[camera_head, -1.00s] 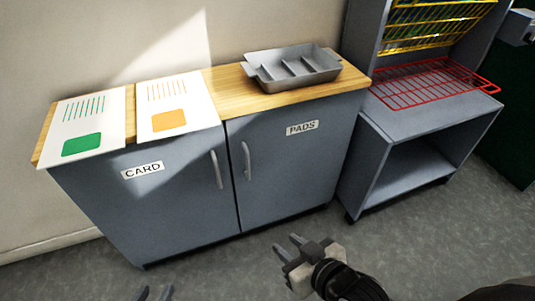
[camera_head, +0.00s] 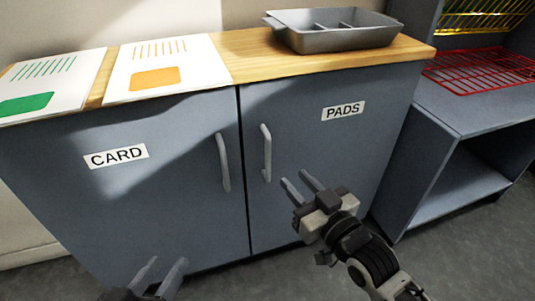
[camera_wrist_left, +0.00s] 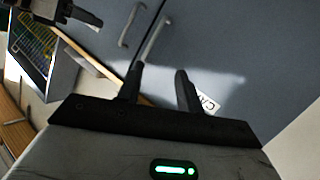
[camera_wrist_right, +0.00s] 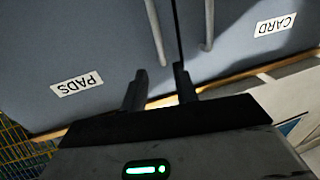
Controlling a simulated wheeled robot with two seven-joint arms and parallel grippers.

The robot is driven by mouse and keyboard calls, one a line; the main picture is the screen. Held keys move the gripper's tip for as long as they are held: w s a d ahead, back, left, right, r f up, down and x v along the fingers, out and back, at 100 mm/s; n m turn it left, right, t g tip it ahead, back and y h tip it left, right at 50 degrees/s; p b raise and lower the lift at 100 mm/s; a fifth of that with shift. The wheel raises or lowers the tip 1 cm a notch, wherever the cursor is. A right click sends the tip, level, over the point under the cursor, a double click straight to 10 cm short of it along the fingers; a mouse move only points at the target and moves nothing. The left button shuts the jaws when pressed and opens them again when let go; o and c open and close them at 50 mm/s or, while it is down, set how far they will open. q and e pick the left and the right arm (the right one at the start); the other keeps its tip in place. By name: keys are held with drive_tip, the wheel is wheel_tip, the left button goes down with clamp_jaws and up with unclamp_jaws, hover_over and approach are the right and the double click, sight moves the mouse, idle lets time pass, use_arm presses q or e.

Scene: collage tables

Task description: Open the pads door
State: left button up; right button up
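The pads door (camera_head: 318,165) is the right-hand grey-blue cabinet door, labelled PADS, and it is shut. Its pale vertical handle (camera_head: 266,153) is near the door's left edge. My right gripper (camera_head: 298,183) is open and empty, in front of the door, to the right of and a little below the handle, apart from it. In the right wrist view the pads handle (camera_wrist_right: 156,32) is ahead of the open fingers (camera_wrist_right: 160,82). My left gripper (camera_head: 163,272) is open and empty, low in front of the card door (camera_head: 150,200).
The card door's handle (camera_head: 223,162) stands close beside the pads handle. On the wooden top (camera_head: 245,45) are two printed sheets and a grey divided tray (camera_head: 340,38). An open grey shelf unit (camera_head: 450,170) with a red wire rack (camera_head: 480,72) stands at the right.

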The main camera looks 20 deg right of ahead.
sight(270, 152)
drive_tip(key=b+x, duration=0.2)
drive_tip(key=x, duration=0.8)
drive_tip(key=shift+w+a+f+b, duration=0.1)
drive_tip(key=shift+w+b, duration=0.1)
drive_tip(key=shift+b, duration=0.2)
drive_tip(key=shift+x, duration=0.8)
use_arm(q)
drive_tip(key=shift+w+d+r+n+t+h, duration=0.15)
drive_tip(key=shift+d+r+n+t+h, duration=0.4)
drive_tip(key=shift+h, duration=0.25)
drive_tip(key=shift+a, duration=0.1)
use_arm(e)
drive_tip(key=shift+c, duration=0.2)
clamp_jaws()
